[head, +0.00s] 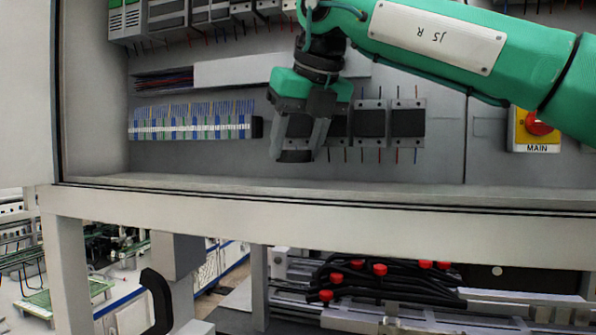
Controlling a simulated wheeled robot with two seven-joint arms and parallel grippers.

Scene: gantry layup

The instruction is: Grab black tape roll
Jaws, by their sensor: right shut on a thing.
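My right gripper (299,152) points down in front of the back panel of the open cabinet, its green-and-black wrist above it. Its fingers are shut on a dark thing (294,156), of which only a small part shows between the fingertips. It looks like the black tape roll, but the fingers hide most of its shape. No other tape roll is clear in view. My left gripper is out of view.
Dark electrical modules (371,123) with wires sit just right of the gripper. A terminal strip (190,128) is to its left. A red-and-yellow MAIN switch (537,128) is at right. The cabinet's front ledge (330,200) runs below; black cables with red caps (380,276) lie underneath.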

